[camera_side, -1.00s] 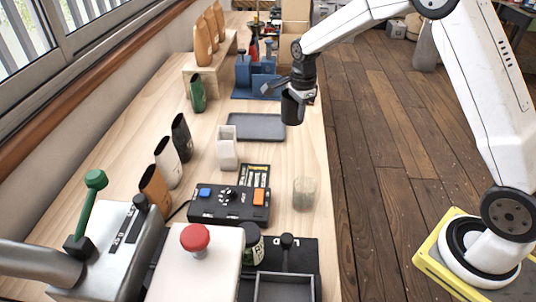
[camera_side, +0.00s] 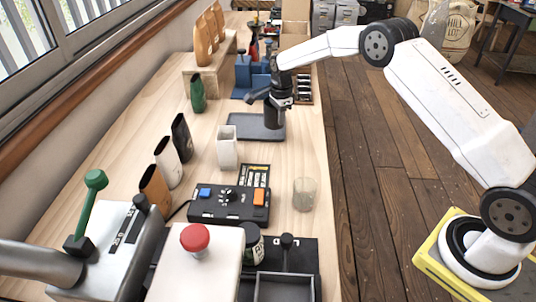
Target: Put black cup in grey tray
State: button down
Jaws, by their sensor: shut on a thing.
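The grey tray (camera_side: 243,131) lies flat on the wooden table, its right end partly hidden by the cup. My gripper (camera_side: 277,102) points down at the tray's right end and is shut on the black cup (camera_side: 274,122). The cup is upright and its lower part overlaps the tray's right end in the picture. I cannot tell whether its base touches the tray. The fingertips blend into the dark cup.
A white cup (camera_side: 228,152) stands in front of the tray. A black control box (camera_side: 229,204) and a clear glass (camera_side: 304,193) are nearer. A green pouch (camera_side: 198,94) stands left of the tray, and blue holders (camera_side: 252,78) are behind it.

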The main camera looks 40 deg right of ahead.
aim_at(278, 127)
jog(key=shift+w+f, duration=0.35)
jog(key=shift+f, duration=0.1)
jog(key=shift+w+f, duration=0.2)
jog(key=shift+f, duration=1.5)
jog(key=shift+f, duration=0.1)
jog(key=c, duration=0.8)
grip_release()
jog(key=shift+f, duration=0.1)
notch_tip(278, 127, up, 12)
jog(key=shift+s+r, duration=0.15)
jog(key=shift+r, duration=0.05)
